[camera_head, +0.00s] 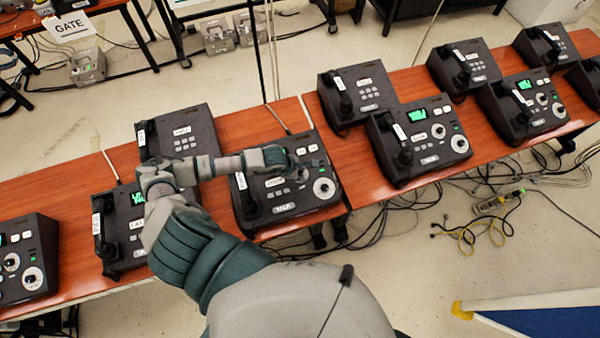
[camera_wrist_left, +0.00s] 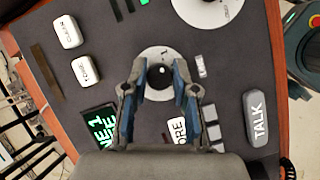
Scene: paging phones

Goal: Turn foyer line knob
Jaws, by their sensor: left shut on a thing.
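A dark desk phone (camera_head: 285,205) stands on the wooden table at the centre of the head view. It has a handset at its left and a large white dial (camera_head: 323,188) at its right. My left gripper (camera_head: 303,168) reaches over its panel from the left. In the left wrist view, a small black knob (camera_wrist_left: 160,75) sits on a white round plate (camera_wrist_left: 150,57). The fingers of my left gripper (camera_wrist_left: 160,80) straddle this knob and are shut on it. In the head view the gripper mostly hides the knob. I cannot read a foyer label. My right gripper is not in view.
Other phones stand close by: one behind left (camera_head: 180,133), one at left partly behind my arm (camera_head: 118,240), one at right (camera_head: 420,140). The wrist view shows a green-lit screen (camera_wrist_left: 103,125) and a TALK key (camera_wrist_left: 257,118). Cables (camera_head: 400,220) lie on the floor.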

